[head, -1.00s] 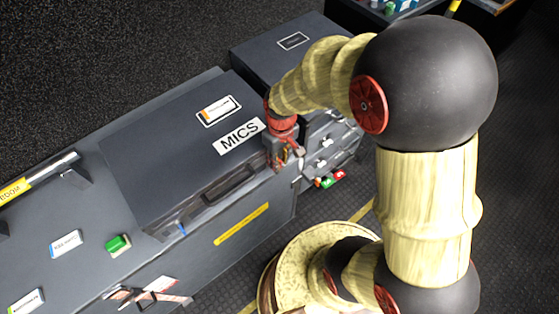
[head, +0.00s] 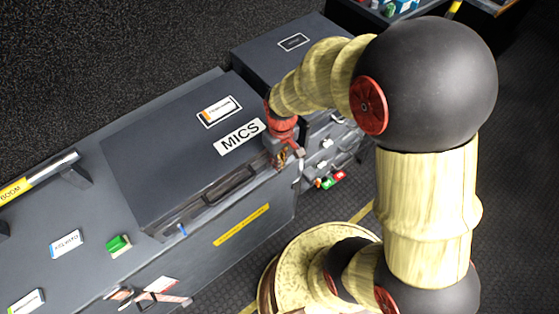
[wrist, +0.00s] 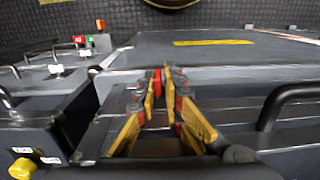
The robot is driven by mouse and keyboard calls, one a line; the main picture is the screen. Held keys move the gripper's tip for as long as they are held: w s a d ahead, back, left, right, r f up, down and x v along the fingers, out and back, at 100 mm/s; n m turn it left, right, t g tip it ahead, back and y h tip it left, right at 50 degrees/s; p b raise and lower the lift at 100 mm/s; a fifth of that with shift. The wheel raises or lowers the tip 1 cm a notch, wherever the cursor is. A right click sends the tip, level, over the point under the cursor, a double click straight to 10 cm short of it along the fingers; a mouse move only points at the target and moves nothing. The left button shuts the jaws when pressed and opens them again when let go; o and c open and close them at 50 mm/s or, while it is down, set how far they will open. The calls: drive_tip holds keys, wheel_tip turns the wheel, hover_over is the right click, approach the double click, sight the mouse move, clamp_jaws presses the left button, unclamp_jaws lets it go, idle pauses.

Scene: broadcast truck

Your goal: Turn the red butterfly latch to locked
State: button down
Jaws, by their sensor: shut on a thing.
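My gripper (head: 284,158) points down at the front right corner of the dark grey case marked MICS (head: 180,180). In the wrist view my gripper's yellow-padded fingers (wrist: 164,76) are close together at the tips. A small red piece, the butterfly latch (wrist: 157,82), shows between the tips, and they are shut on it. The fingers hide most of the latch, so I cannot tell its exact angle. In the head view my gripper covers it.
A second dark case (head: 280,55) stands behind to the right, close to my arm. A carry handle (head: 230,186) sticks out from the MICS case's front. A green block (head: 118,245) and a labelled card (head: 66,243) lie at left.

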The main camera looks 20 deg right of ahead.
drive_tip(key=shift+d, duration=0.15)
drive_tip(key=shift+w+d+f+g+y+b, duration=0.1)
drive_tip(key=shift+d+f+g+y+b, duration=0.45)
drive_tip(key=shift+y, duration=2.25)
drive_tip(key=shift+s+f+g+y+p, duration=0.2)
drive_tip(key=shift+g+y, duration=0.7)
drive_tip(key=shift+y, duration=1.9)
drive_tip(key=shift+w+d+f+g+y+b, duration=0.25)
drive_tip(key=shift+f+g+y, duration=0.35)
drive_tip(key=shift+y, duration=2.2)
drive_tip(key=shift+r+g, duration=0.2)
drive_tip(key=shift+g, duration=0.05)
drive_tip(key=c, duration=2.2)
unclamp_jaws()
drive_tip(key=shift+o, duration=1)
drive_tip(key=shift+r, duration=0.15)
